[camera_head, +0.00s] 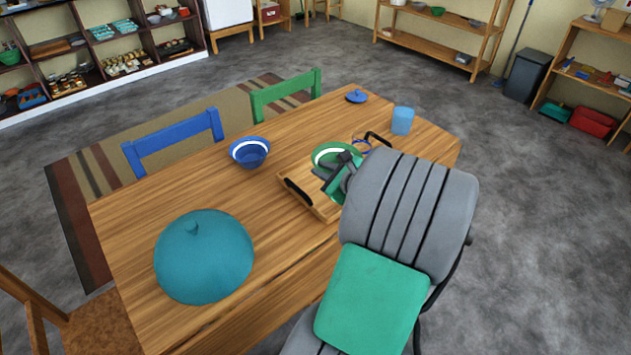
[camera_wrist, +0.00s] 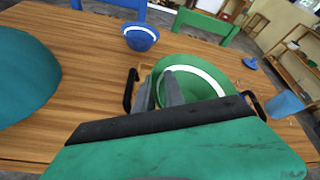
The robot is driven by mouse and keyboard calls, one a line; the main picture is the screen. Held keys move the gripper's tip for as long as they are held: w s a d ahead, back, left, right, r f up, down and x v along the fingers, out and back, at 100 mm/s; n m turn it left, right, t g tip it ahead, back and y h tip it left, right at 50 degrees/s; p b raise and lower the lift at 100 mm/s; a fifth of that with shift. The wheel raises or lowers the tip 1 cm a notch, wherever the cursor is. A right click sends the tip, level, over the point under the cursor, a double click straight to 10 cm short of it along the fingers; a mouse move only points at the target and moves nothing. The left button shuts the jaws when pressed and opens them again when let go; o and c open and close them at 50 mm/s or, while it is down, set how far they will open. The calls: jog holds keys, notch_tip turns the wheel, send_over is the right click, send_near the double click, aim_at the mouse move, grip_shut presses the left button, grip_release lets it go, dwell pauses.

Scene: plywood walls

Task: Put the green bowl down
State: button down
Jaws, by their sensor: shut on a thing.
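The green bowl (camera_head: 331,152) has a white band inside and shows at the wooden tray (camera_head: 297,192) on the table. In the wrist view the green bowl (camera_wrist: 212,68) is right at my fingers, with the tray's dark handle (camera_wrist: 130,90) to its left. My gripper (camera_head: 345,170) is shut on the bowl's near rim. Its two grey fingers (camera_wrist: 171,88) also show in the wrist view. The bowl is over or in the tray; I cannot tell whether its base touches it. My arm hides part of the tray.
A blue bowl (camera_head: 250,152) stands left of the tray. A large teal domed thing (camera_head: 203,256) covers the table's left front. A blue cup (camera_head: 402,121) and a small blue lid (camera_head: 356,96) stand behind. Blue (camera_head: 175,139) and green (camera_head: 286,92) chairs line the far edge.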

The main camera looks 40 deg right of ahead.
jog(key=w+f, duration=0.6)
jog(key=shift+w+d+f+b, duration=0.1)
jog(key=shift+d+f+b, duration=0.15)
jog(key=shift+b, duration=0.15)
notch_tip(320, 180, down, 3)
jog(key=shift+w, duration=0.1)
jog(key=c, duration=1.8)
grip_release()
jog(key=shift+f, duration=0.15)
jog(key=shift+c, duration=0.2)
jog(key=shift+o, duration=1)
